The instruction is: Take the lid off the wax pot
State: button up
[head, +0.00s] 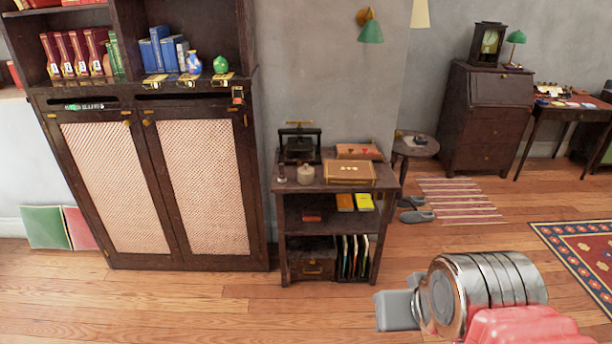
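A small, pale round pot (305,174), which looks like the wax pot, stands near the front of the top of a dark wooden stand (330,188). It is too small in the picture to make out its lid clearly. My gripper (396,308) is at the lower right, with grey fingers pointing left. It is well apart from the pot, in front of the stand and to its right. The fingers are seen from the side, so the gap between them does not show.
A dark press (299,145) stands behind the pot. A small dark-handled item (281,173) is left of it, and a tan box (349,173) is right of it. A tall cabinet (158,190) stands left of the stand. The wooden floor in front is clear.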

aim_at(305, 170)
jog(key=u, duration=0.5)
jog(key=i, duration=0.65)
jog(key=u, duration=0.9)
jog(key=i, duration=1.85)
jog(key=z, duration=0.85)
jog(key=i, duration=0.9)
jog(key=z, duration=0.7)
